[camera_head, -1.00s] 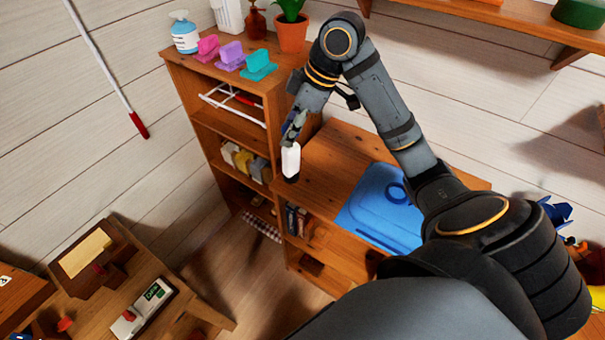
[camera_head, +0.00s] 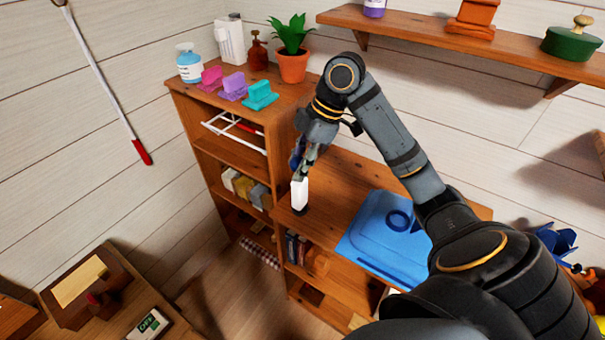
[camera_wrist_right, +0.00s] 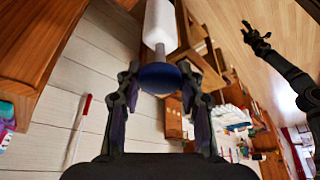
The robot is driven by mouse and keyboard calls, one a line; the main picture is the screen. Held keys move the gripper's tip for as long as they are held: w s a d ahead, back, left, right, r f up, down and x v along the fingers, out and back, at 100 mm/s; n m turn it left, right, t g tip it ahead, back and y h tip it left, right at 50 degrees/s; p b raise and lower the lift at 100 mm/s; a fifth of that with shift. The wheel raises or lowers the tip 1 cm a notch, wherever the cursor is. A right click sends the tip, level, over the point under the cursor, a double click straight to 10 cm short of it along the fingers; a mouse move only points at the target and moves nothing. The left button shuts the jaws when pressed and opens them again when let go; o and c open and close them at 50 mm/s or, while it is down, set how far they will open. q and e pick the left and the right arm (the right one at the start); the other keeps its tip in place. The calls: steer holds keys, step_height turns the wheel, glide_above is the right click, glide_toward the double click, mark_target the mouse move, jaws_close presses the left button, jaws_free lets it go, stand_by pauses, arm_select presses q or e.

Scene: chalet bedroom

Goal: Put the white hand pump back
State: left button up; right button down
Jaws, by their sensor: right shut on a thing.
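The white hand pump (camera_head: 299,193) has a white barrel and a dark lower end. In the right wrist view the pump (camera_wrist_right: 159,22) shows a grey rod and a rounded blue handle. My right gripper (camera_head: 308,160) is shut on the blue handle, with its fingers on either side (camera_wrist_right: 160,80). The pump hangs roughly upright by the left part of the low cabinet's wooden top (camera_head: 340,185). I cannot tell whether its lower end touches the top. My left gripper (camera_wrist_right: 256,38) shows small in the right wrist view, with fingers spread and empty.
A blue lidded box (camera_head: 385,245) lies on the low cabinet's right part. A wall shelf (camera_head: 430,30) is above.

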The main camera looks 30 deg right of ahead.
steer(key=w+d+f+p, duration=0.4)
steer(key=w+d+f, duration=0.1)
steer(key=f, duration=0.5)
steer(key=shift+w+f, duration=0.2)
steer(key=shift+w, duration=0.45)
steer(key=shift+f, duration=0.1)
steer(key=c, duration=0.8)
jaws_free()
steer(key=shift+d, duration=0.1)
